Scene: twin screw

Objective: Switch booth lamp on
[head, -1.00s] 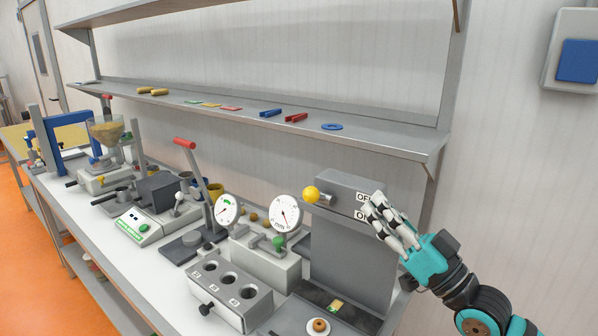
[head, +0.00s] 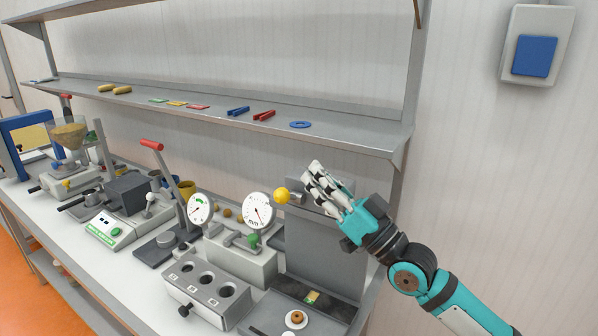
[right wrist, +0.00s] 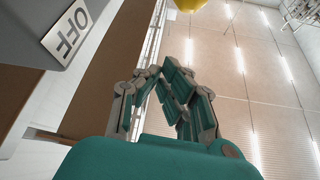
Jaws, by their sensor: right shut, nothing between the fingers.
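The booth (head: 325,245) is a grey upright housing at the right end of the bench. A lever with a yellow ball knob (head: 282,196) sticks out at its upper left; the knob also shows at the top edge of the right wrist view (right wrist: 190,4). An OFF label (right wrist: 68,30) is on the housing in the right wrist view; the ON label is hidden in the head view. My right gripper (head: 314,177) is shut and empty, just right of the knob and in front of the housing top. I cannot tell whether it touches the lever. My left gripper is out of view.
A tray with a small plate and ring (head: 297,318) lies at the booth's foot. Two dial gauges (head: 258,209) and a block with holes (head: 208,285) stand to the left. A shelf (head: 350,140) runs above. A blue wall switch (head: 534,56) is at upper right.

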